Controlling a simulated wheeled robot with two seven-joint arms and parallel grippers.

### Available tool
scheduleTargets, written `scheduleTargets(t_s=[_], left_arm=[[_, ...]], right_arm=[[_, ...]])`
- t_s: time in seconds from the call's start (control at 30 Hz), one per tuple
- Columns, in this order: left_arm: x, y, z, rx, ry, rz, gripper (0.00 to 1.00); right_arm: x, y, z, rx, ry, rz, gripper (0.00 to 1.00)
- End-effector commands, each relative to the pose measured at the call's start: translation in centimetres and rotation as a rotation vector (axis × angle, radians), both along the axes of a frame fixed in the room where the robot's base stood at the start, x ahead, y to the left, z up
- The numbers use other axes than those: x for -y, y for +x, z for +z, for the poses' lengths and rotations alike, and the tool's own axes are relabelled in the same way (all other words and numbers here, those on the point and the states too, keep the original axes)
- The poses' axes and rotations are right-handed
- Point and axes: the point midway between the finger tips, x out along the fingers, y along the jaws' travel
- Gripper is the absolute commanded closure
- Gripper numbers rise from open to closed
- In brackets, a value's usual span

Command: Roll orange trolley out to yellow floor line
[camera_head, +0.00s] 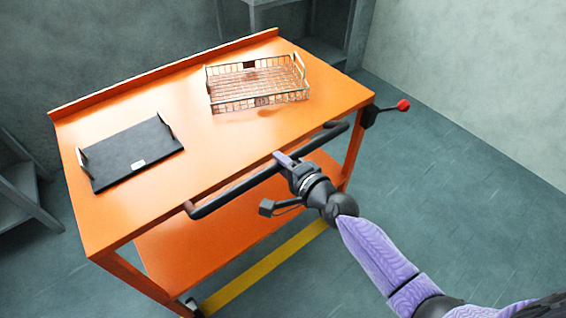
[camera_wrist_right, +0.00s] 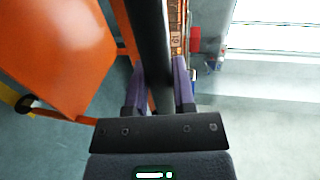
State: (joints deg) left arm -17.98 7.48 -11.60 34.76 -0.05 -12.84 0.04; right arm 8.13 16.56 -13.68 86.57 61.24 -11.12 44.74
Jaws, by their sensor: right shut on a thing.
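The orange trolley (camera_head: 215,140) stands in the middle of the head view, with a flat top and a lower shelf (camera_head: 215,225). A dark push handle (camera_head: 240,187) runs along its near side. My right gripper (camera_head: 288,163) is shut on this handle, right of its middle. In the right wrist view the handle (camera_wrist_right: 152,50) passes between the two purple fingers (camera_wrist_right: 160,88). The yellow floor line (camera_head: 265,275) shows on the floor under the trolley's near side, partly hidden by the trolley. My left gripper is not in the head view.
A wire basket (camera_head: 258,85) and a black tray (camera_head: 130,153) sit on the trolley top. A red-knobbed lever (camera_head: 403,105) sticks out at its right corner. Grey shelving stands at the left (camera_head: 25,185) and behind. Floor at the right (camera_head: 470,180) is clear.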

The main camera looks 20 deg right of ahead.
Motion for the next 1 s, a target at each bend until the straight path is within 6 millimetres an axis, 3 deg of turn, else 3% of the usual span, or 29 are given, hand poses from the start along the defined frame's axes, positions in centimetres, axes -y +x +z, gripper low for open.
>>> scheduleTargets(t_s=[0.37, 0.4, 0.57, 0.87, 1.0], left_arm=[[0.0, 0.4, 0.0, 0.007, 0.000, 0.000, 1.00], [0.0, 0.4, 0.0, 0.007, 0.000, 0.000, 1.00], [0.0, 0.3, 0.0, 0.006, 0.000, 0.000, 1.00], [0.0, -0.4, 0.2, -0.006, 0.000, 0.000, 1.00], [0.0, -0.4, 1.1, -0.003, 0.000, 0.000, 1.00]], right_arm=[[-0.1, -0.1, -0.1, -0.004, 0.000, 0.003, 1.00], [-0.1, -0.1, -0.1, -0.005, 0.001, 0.003, 0.66], [0.0, 0.0, -0.1, -0.002, 0.001, 0.002, 0.33], [0.1, -0.3, 0.1, 0.000, 0.000, 0.000, 0.33], [0.9, -2.5, 0.8, 0.000, 0.000, 0.000, 0.33]])
